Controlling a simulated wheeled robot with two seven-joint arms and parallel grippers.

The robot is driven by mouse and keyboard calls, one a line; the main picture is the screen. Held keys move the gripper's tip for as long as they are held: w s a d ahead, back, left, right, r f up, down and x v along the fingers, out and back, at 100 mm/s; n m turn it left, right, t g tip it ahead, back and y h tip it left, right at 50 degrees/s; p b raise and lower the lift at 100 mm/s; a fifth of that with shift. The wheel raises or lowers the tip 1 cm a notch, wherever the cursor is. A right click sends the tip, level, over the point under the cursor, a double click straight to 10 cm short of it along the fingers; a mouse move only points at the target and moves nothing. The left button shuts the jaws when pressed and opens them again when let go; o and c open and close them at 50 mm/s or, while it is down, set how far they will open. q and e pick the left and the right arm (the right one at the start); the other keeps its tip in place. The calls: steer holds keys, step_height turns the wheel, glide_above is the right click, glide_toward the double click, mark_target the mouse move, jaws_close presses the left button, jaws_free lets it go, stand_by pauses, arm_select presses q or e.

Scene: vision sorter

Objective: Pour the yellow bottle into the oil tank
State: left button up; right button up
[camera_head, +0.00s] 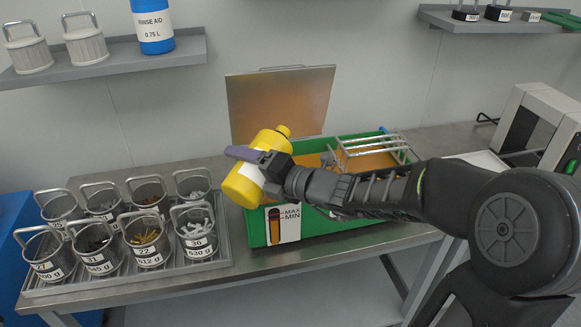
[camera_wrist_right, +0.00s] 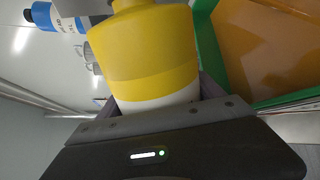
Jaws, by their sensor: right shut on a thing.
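The yellow bottle (camera_head: 241,188) is held by my right gripper (camera_head: 258,160), which is shut around its middle. The bottle is tilted, its cap end up and to the right, in front of the green machine (camera_head: 327,227). In the right wrist view the bottle (camera_wrist_right: 145,50) fills the middle between the fingers. The green machine has an open lid (camera_head: 280,98), an orange inside and a MAX/MIN level gauge (camera_head: 283,224) on its front. I cannot tell which opening is the oil tank. My left gripper is not in view.
A tray (camera_head: 130,283) of several labelled metal cups stands left of the machine. A wire rack (camera_head: 372,149) sits in the machine. A blue rinse aid bottle (camera_head: 153,27) and metal canisters stand on the left shelf (camera_head: 104,66). A grey arch-shaped device (camera_head: 535,125) stands at right.

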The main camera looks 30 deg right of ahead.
steer(key=shift+a+r+p, duration=0.1)
steer(key=shift+r+p, duration=0.1)
steer(key=shift+p, duration=0.2)
steer(key=shift+w+d+m+g+y+p, duration=0.15)
steer(key=shift+d+m+g+y+p, duration=0.45)
steer(key=shift+p, duration=1.3)
stand_by(1.0)
steer(key=shift+a+r+m+t+p, duration=0.15)
steer(key=shift+m+t+p, duration=0.15)
steer(key=shift+m+p, duration=0.9)
stand_by(1.2)
steer(key=shift+p, duration=0.85)
stand_by(0.7)
steer(key=shift+f+p, duration=0.45)
steer(key=shift+p, duration=0.15)
